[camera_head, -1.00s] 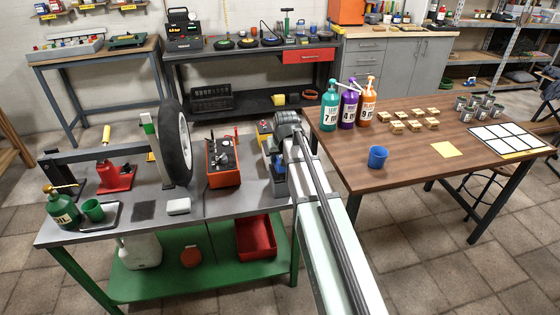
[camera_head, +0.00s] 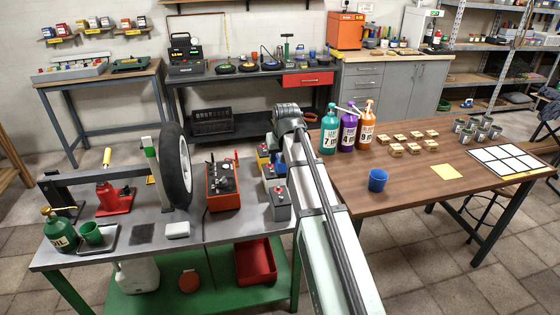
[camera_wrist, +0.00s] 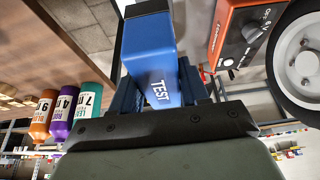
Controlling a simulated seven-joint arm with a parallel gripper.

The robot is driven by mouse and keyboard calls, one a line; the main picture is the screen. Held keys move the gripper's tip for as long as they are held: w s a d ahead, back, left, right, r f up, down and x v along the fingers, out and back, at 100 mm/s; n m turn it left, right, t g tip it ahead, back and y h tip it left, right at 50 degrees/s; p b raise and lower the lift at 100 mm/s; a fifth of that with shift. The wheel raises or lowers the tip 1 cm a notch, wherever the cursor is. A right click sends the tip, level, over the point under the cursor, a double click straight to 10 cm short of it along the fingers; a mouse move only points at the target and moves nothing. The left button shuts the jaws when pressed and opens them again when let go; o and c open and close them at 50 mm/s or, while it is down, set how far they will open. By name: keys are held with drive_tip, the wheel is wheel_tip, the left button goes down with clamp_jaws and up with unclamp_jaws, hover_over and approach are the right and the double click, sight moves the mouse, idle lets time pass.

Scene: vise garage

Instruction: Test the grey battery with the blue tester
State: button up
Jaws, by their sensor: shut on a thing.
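My gripper (camera_wrist: 157,88) is shut on the blue tester (camera_wrist: 150,50), marked TEST, in the wrist view. The tester sticks out beyond the fingers, and its far end is cut off by the frame. In the head view my arm hides the gripper and tester. I cannot make out the grey battery in the wrist view.
A red-orange charger (camera_head: 223,185) and an upright wheel (camera_head: 174,165) stand left of the batteries. On the wooden table (camera_head: 410,195) are numbered bottles (camera_head: 347,130), a blue cup (camera_head: 377,180) and a yellow sheet (camera_head: 447,172). The table's middle is mostly clear.

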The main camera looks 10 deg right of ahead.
drive_tip(key=shift+r, duration=2.35)
